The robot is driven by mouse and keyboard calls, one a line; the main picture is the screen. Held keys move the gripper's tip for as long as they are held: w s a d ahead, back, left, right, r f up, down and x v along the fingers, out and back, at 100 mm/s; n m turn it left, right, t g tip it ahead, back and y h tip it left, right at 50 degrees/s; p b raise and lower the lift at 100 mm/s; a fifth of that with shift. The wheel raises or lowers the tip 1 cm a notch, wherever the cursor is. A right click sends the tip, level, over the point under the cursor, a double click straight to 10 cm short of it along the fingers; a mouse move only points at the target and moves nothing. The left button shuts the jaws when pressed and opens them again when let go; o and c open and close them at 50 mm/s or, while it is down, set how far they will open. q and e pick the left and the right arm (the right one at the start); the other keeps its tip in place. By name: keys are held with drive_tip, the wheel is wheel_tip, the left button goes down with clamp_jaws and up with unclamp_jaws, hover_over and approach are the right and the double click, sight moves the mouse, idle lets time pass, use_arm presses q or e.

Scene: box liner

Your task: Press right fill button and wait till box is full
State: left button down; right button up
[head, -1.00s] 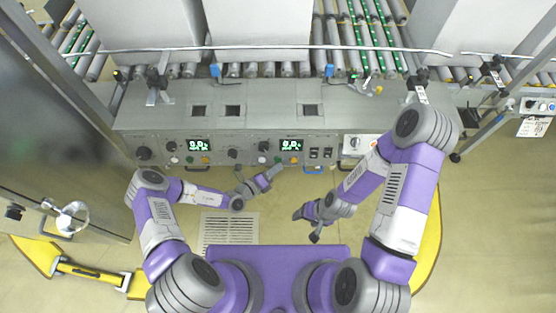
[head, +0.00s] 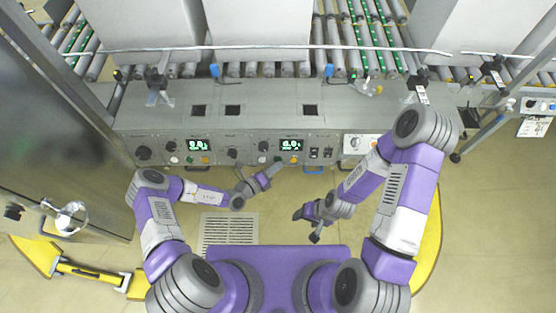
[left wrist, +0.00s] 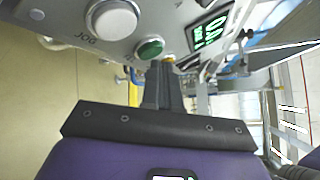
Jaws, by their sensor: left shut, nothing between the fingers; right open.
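The grey control panel (head: 222,150) has two lit green displays, and the right display (head: 290,145) has small coloured buttons below it. The green button (head: 278,159) sits just left of an orange one. In the left wrist view a green button (left wrist: 150,48) shows between a white knob and a lit display (left wrist: 208,32). My left gripper (head: 277,167) is shut and empty, its tip close to this green button; I cannot tell whether it touches. The shut fingers also show in the left wrist view (left wrist: 163,76). My right gripper (head: 301,216) is open and empty, below the panel.
A large pale box (head: 257,35) stands on the roller conveyor (head: 345,62) behind the panel, with others at either side. A metal rail (head: 270,48) runs across in front of them. The floor between my arms is clear, with a vent grate (head: 225,232).

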use_arm(q)
drive_tip(key=shift+w+f, duration=0.15)
drive_tip(key=shift+w, duration=0.25)
idle(0.3)
idle(0.8)
drive_tip(key=shift+s+r+p, duration=0.25)
drive_tip(key=shift+s+p, duration=0.35)
drive_tip(key=shift+s, duration=0.2)
